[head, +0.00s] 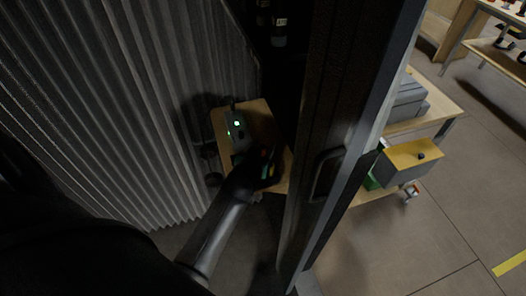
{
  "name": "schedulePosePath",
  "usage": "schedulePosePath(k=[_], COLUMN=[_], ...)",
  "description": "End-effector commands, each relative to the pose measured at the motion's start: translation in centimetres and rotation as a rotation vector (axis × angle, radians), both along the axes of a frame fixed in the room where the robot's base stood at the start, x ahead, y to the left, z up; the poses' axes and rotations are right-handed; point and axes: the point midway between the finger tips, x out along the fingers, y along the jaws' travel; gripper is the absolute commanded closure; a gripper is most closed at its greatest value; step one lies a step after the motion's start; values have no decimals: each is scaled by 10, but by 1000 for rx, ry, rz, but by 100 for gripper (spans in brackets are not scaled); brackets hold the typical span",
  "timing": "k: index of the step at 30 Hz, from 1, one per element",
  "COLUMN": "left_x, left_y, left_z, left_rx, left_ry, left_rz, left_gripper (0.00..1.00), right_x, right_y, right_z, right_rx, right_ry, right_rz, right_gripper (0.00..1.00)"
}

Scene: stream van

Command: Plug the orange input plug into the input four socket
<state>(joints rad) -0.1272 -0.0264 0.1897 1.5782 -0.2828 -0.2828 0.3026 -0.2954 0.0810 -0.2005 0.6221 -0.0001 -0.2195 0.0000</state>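A small dark device with a lit green-white spot (237,124) stands on a small wooden shelf (260,114) inside the dark van. My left arm reaches in from the lower left, and my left gripper (262,166) is over the front part of the shelf, just below the device in the picture. Small red, yellow and blue-green patches show around the gripper, too small and dark to name. I cannot make out the orange plug or tell the input four socket apart. The gripper's fingers are too dark to read. My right gripper is not in view.
A ribbed grey wall (130,100) closes in the left side. A dark upright panel with a handle (322,172) stands close on the right of the shelf. Beyond it are a bench with a grey case (408,98), a yellow-topped box (410,158) and open floor.

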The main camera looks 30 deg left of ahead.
Motion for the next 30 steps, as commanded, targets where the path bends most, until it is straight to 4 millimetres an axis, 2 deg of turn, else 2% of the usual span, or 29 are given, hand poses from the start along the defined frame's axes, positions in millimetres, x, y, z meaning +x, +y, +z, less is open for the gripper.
schedulePosePath(k=[2,12,26,30], left_x=[0,0,1,1], left_y=[0,0,0,0], left_z=[0,0,1,14], left_rx=[0,0,1,1], left_ry=[0,-1,-2,-5], left_rz=[0,0,0,0], left_gripper=[63,100,100,100], right_x=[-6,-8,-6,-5], right_y=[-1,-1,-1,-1], right_z=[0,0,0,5], right_rx=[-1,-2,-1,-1], right_ry=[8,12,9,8], right_rz=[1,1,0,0], right_gripper=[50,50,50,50])
